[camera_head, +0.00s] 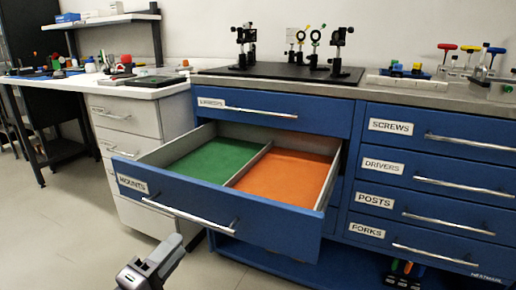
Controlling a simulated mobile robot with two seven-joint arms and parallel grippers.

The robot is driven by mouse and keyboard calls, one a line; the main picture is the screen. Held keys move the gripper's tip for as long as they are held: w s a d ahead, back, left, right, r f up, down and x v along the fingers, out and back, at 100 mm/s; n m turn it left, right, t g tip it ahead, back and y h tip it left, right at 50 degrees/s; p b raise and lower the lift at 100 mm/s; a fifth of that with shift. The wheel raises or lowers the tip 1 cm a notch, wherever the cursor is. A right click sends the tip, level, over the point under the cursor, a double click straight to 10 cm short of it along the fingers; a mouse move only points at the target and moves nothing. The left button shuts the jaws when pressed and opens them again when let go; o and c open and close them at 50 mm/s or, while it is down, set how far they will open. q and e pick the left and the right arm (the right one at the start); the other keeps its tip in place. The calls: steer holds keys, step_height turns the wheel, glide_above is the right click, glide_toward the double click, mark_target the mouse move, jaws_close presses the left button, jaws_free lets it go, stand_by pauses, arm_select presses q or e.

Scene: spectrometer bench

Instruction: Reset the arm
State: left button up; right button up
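My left gripper (150,266) shows at the bottom of the head view, low in front of the open MOUNTS drawer (217,212). It appears apart from the drawer's long handle (188,214), and nothing can be made out in it. The view does not show clearly whether its fingers are open or shut. The drawer is pulled far out and has a green compartment (213,160) on the left and an orange one (287,176) on the right. Both look empty. My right gripper is not in view.
Blue drawers labelled SCREWS (391,126), DRIVERS, POSTS and FORKS are shut at the right. A black breadboard (283,72) with optics stands on the bench above. A white side desk (146,90) is at the left. The floor (60,235) at lower left is clear.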

arm_select(q)
steer(key=s+d+f+m+g+y, duration=0.1)
steer(key=s+d+f+m+g, duration=0.25)
steer(key=s+f+m, duration=0.4)
steer(key=s+d+f+m+g+y, duration=0.1)
steer(key=s+d+f+m+g, duration=0.25)
steer(key=s+f+m, duration=0.35)
steer(key=s+a+r+y+p, duration=0.1)
steer(key=s+a+r+p, duration=0.1)
steer(key=r+p, duration=0.6)
steer(key=s+a+r+y+p, duration=0.2)
steer(key=r+p, duration=0.6)
steer(key=p, duration=1.1)
steer(key=a, duration=0.2)
steer(key=shift+a+g, duration=0.3)
steer(key=shift+g, duration=0.1)
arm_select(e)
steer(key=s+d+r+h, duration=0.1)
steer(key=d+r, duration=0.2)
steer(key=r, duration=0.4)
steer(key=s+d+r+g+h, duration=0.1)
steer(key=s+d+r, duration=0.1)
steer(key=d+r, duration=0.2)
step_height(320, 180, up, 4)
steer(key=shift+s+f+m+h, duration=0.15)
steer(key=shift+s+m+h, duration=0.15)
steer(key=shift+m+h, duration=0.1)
